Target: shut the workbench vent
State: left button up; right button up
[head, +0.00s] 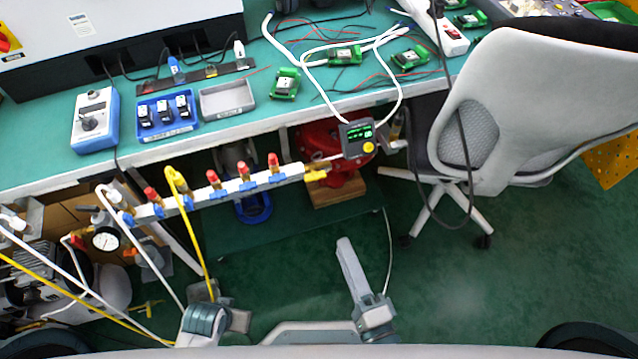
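A white manifold bar (222,192) runs along the bench's front edge, with several red-capped, blue-bodied valves. A yellow fitting (316,174), possibly the vent, is at its right end; no label shows that it is the vent, and its handle position is unclear. A small box with a green display and yellow knob (357,137) sits just right of it. My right gripper (346,250) points up the picture, below and apart from the manifold; its finger gap does not show. My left gripper (212,291) is low at left, below the manifold, partly hidden by its wrist.
The green bench (232,124) carries a blue-white device (95,118), trays, green boards and white cables. An office chair (490,120) stands at right. A red unit (322,135) is under the bench. White and yellow hoses hang at left.

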aim_at(316, 179)
jog(key=shift+w, duration=0.1)
dwell(0.3)
